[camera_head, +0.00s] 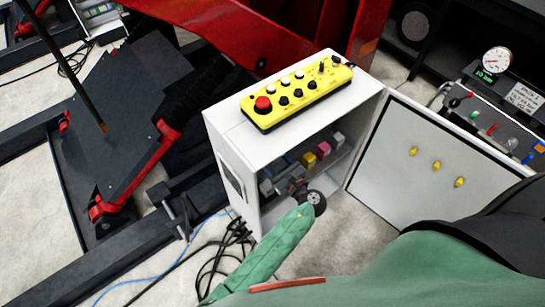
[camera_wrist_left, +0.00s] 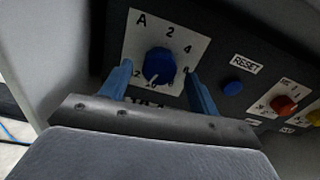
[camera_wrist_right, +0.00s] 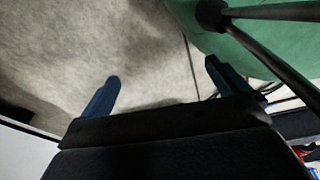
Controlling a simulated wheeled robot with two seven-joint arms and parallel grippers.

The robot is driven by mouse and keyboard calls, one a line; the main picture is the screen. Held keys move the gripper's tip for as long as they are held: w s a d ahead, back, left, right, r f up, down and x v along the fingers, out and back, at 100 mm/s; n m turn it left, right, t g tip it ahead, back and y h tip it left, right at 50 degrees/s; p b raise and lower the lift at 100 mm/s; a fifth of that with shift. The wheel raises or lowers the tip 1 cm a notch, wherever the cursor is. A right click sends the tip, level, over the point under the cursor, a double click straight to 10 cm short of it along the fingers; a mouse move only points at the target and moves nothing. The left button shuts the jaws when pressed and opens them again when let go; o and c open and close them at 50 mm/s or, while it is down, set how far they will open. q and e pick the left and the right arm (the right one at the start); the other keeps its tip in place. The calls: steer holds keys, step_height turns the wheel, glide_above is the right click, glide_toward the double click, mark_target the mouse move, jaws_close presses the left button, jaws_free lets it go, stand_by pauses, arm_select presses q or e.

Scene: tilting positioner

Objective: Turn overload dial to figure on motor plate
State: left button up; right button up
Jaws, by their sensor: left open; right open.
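The overload dial is a round blue knob (camera_wrist_left: 158,66) on a white scale plate (camera_wrist_left: 138,27) in the left wrist view. The scale reads A, 2, 4 and further figures, partly hidden low down. A pale mark on the knob points downward, slightly left; its exact figure is unclear. My left gripper (camera_wrist_left: 157,72) is open, with its blue fingers on either side of the knob; contact cannot be told. In the head view my left arm reaches into the white cabinet (camera_head: 222,128). My right gripper (camera_wrist_right: 163,72) is open and empty above the floor. I cannot make out a motor plate figure.
A yellow pendant (camera_head: 297,94) lies on the cabinet. Its open door (camera_head: 400,185) stands to the right. Cables (camera_head: 225,250) lie on the floor at left.

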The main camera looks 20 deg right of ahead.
arm_select(q)
steer(key=shift+w+a, duration=0.15)
steer(key=shift+w, duration=0.2)
steer(key=c, duration=1)
steer(key=shift+o, duration=0.2)
steer(key=n+b, duration=0.4)
steer(key=b, duration=0.1)
arm_select(e)
steer(key=w+a+r, duration=0.3)
steer(key=w+r, duration=0.1)
steer(key=w, duration=0.4)
steer(key=shift+r, duration=0.25)
